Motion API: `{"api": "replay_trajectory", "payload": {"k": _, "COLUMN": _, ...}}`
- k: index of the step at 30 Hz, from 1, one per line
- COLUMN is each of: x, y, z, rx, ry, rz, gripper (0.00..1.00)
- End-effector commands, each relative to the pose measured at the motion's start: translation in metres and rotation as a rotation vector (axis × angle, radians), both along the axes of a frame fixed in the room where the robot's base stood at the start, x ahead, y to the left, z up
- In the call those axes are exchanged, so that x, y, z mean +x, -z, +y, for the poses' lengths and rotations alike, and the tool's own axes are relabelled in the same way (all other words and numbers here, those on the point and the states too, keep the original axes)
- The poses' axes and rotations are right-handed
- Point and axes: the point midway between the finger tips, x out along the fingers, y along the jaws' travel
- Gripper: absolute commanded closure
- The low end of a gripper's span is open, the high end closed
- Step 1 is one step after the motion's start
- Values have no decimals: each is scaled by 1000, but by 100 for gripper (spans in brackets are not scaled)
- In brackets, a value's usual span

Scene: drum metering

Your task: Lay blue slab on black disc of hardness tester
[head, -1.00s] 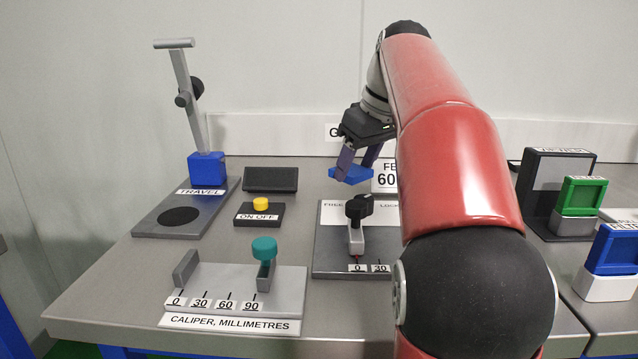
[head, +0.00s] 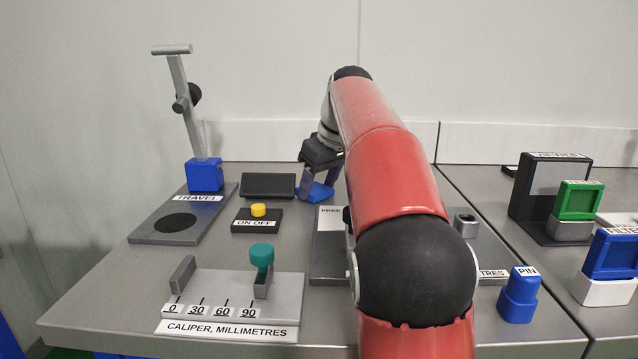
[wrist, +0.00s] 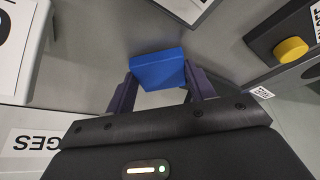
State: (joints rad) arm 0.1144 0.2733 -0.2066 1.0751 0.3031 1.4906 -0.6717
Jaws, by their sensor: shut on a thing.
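The blue slab (wrist: 157,68) is gripped between the two fingers of my gripper (wrist: 160,88) in the wrist view. In the head view the slab (head: 318,191) hangs at my gripper (head: 318,186), near the back of the bench; the height above the bench is hard to tell. The hardness tester (head: 206,174) stands at the left, with a blue block, a lever arm and a TRAVEL label. Its black disc (head: 176,222) lies bare on the grey base plate (head: 150,236), to the left of my gripper.
Between the slab and the tester are a dark tilted panel (head: 268,185) and the ON OFF box with a yellow button (head: 258,210). The caliper (head: 232,297) stands in front. A blue PIN block (head: 519,296) is at the right.

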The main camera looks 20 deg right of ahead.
Motion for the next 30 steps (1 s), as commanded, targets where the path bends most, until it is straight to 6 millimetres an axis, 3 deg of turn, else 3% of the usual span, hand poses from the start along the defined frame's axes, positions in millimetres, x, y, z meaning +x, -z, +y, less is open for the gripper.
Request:
{"api": "replay_trajectory", "payload": {"k": 4, "x": 0, "y": 4, "z": 0, "rx": 0, "ry": 0, "rz": 0, "gripper": 69}}
{"api": "replay_trajectory", "payload": {"k": 5, "x": 0, "y": 5, "z": 0, "rx": 0, "ry": 0, "rz": 0, "gripper": 45}}
{"api": "replay_trajectory", "payload": {"k": 7, "x": 0, "y": 4, "z": 0, "rx": 0, "ry": 0, "rz": 0, "gripper": 37}}
{"api": "replay_trajectory", "payload": {"k": 17, "x": 0, "y": -2, "z": 0, "rx": -1, "ry": 0, "rz": 0, "gripper": 37}}
{"api": "replay_trajectory", "payload": {"k": 30, "x": -23, "y": -62, "z": -11, "rx": 0, "ry": 2, "rz": -1, "gripper": 37}}
